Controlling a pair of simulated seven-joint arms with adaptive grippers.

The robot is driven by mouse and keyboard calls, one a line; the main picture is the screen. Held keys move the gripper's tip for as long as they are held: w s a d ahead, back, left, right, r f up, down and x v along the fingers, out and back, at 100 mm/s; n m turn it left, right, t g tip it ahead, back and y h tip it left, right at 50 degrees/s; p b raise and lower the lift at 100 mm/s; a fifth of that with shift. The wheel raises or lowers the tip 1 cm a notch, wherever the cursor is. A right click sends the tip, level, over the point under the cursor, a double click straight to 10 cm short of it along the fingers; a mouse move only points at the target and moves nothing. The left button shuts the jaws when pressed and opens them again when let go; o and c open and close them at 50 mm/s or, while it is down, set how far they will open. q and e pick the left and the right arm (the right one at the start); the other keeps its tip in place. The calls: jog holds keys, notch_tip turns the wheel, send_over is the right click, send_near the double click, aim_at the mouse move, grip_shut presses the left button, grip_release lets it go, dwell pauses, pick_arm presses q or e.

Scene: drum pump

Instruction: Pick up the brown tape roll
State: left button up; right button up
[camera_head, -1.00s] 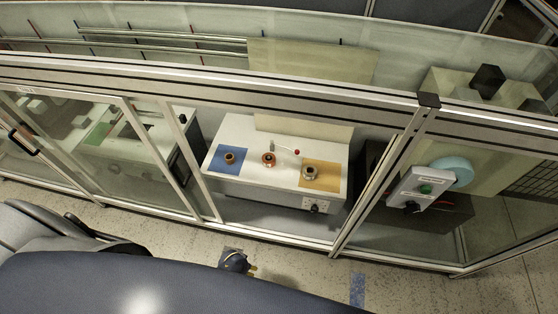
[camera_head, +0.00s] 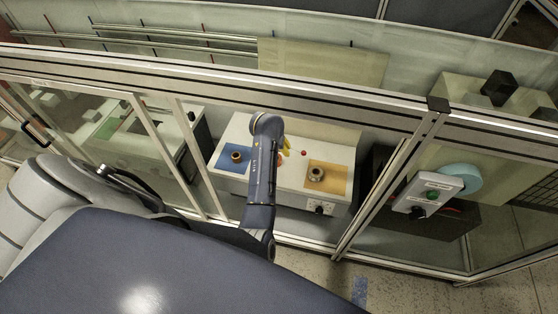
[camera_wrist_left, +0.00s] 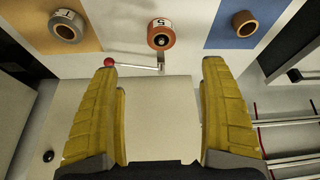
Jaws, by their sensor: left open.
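A brown tape roll (camera_head: 236,157) sits on the blue mat at the left of the white workbench; it also shows at the upper right of the left wrist view (camera_wrist_left: 244,23). A greyish-brown ring (camera_head: 316,174) lies on the orange mat, at the upper left in the wrist view (camera_wrist_left: 67,25). My left gripper (camera_head: 286,148) is over the middle of the bench, between the two mats, with its yellow fingers largely hidden by my arm. In the wrist view the left gripper (camera_wrist_left: 160,62) is open and empty. My right gripper is out of view.
An orange-rimmed wheel (camera_wrist_left: 161,34) with a crank and red knob (camera_wrist_left: 109,62) stands between the mats, close ahead of my fingertips. A metal frame beam (camera_head: 210,82) and glazed panels surround the bench opening. A control box (camera_head: 428,192) is at the right.

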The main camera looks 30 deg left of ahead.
pick_arm(q)
jog(key=shift+x, duration=8.45)
jog(key=shift+a, duration=0.1)
jog(key=shift+c, duration=0.5)
jog(key=c, duration=1.3)
